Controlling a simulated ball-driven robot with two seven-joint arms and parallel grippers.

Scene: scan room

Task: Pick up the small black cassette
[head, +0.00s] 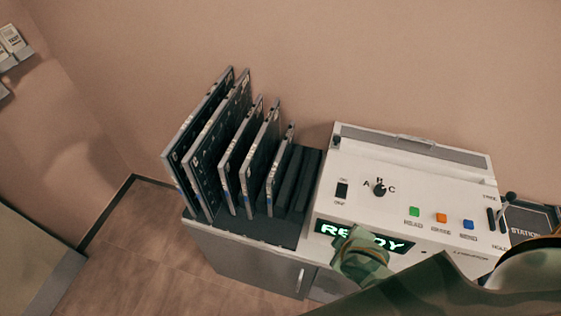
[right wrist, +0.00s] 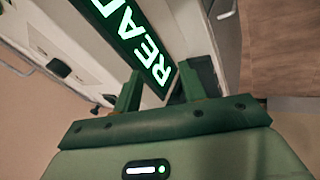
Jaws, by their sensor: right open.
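The small black cassette (head: 281,172) stands upright in the rack, at the right end of a row of cassettes. It is dark with a grey edge and is the shortest of the row. My right gripper (head: 352,240) is to its right, apart from it, over the front of the white console near its lit display. In the right wrist view my right gripper (right wrist: 160,88) is open, its two green fingers spread with nothing held between them. The cassette cannot be made out in that view. My left gripper is not in view.
Larger cassettes (head: 205,140) stand left of the small one, and empty dark slots (head: 302,180) lie to its right. The white console (head: 420,165) stands beside the rack, with a READY display (head: 395,245), knob and coloured buttons. A wall (head: 380,60) is behind.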

